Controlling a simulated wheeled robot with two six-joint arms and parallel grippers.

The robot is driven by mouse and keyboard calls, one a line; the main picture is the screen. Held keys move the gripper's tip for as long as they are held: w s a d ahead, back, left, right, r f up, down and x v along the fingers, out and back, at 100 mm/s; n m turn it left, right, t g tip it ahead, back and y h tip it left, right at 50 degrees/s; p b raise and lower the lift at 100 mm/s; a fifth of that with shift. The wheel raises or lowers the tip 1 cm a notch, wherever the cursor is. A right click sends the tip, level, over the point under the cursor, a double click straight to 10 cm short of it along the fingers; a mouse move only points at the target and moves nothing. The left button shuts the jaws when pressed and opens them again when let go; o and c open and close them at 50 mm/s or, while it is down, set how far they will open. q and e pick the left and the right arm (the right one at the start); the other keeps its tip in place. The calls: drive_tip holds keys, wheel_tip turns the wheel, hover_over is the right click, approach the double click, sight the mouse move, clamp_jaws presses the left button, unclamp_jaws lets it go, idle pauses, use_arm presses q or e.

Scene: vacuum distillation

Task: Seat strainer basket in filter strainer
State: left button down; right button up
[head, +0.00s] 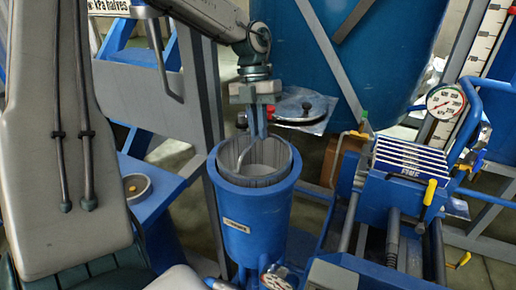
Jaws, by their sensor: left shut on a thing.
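The blue filter strainer (252,222) stands upright in the middle of the head view, a tall open-topped pot with a small label on its front. The grey strainer basket (262,180) is inside its mouth, with its upper wall showing just within the blue rim. I cannot tell how deep the basket sits. My left gripper (258,134) points down over the mouth, its fingers shut on the basket's thin bail handle. The fingers partly hide the handle and the back rim. My right gripper is not in view.
A round lid with a black knob (306,110) lies behind the strainer. To the right is a blue frame with a block marked FINE (409,160) and yellow-tipped levers. A pressure gauge (445,101) stands beyond. A small round dish (136,187) sits at left.

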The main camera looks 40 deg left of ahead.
sight(258, 143)
use_arm(q)
wheel_tip(258, 143, down, 6)
drive_tip(key=shift+f, duration=0.2)
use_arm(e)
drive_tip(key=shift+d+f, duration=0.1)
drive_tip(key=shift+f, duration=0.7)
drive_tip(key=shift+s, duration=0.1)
use_arm(q)
drive_tip(key=c, duration=1.5)
unclamp_jaws()
drive_tip(key=shift+c, duration=0.2)
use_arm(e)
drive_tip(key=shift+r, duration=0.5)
